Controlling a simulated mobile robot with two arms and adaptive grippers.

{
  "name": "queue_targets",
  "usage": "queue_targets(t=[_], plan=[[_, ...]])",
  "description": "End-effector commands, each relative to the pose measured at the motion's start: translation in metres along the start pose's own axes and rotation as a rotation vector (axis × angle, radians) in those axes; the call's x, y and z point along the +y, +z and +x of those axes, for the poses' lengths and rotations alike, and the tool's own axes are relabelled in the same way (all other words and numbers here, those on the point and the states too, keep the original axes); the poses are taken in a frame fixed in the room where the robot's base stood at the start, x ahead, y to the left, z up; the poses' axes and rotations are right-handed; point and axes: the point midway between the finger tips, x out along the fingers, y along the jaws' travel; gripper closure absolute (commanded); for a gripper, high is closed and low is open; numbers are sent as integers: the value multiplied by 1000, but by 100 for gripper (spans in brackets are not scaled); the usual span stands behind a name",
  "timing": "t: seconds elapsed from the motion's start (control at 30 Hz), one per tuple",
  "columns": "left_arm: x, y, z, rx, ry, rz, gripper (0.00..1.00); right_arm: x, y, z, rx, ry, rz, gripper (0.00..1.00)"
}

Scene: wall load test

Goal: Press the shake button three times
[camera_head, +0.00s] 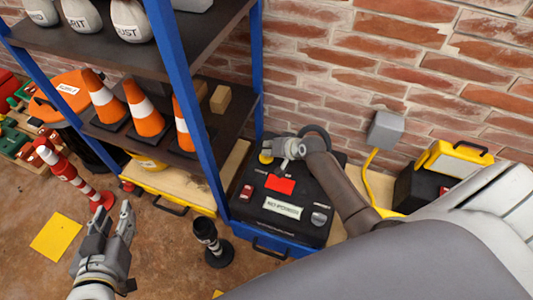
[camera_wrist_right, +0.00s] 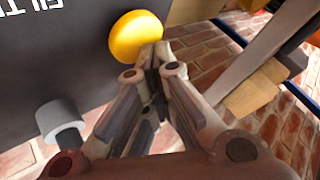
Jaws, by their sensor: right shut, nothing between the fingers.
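A round yellow button (camera_head: 265,158) sits on the far left corner of a black control box (camera_head: 250,207). In the right wrist view the yellow button (camera_wrist_right: 133,34) is large, beside white lettering that is cut off. My right gripper (camera_head: 270,152) is shut and empty, over that corner of the box. In the wrist view its fingertips (camera_wrist_right: 154,58) overlap the button's lower right edge; I cannot tell whether they touch it. My left gripper (camera_head: 113,212) is open and empty, low at the left, away from the box.
The box also carries a red switch (camera_head: 247,192), a red plate (camera_head: 280,184) and a grey knob (camera_head: 319,218). A blue-framed shelf (camera_head: 184,80) with orange cones (camera_head: 144,108) stands close on the left. A brick wall (camera_head: 330,60) is behind. A black post (camera_head: 213,242) stands in front.

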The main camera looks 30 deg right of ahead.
Motion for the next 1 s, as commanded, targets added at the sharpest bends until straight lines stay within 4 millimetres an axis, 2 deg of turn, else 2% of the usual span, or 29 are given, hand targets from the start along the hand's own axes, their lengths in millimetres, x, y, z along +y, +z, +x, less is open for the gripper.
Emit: queue_targets(t=[0.27, 1.0], plan=[[0, 3, -1, -22, 0, 0, 64, 0, 1, -1, -3, 1, 0, 100], [-8, 45, -14, -236, -17, -3, 64, -4, -4, -6, -2, 1, 0, 100]])
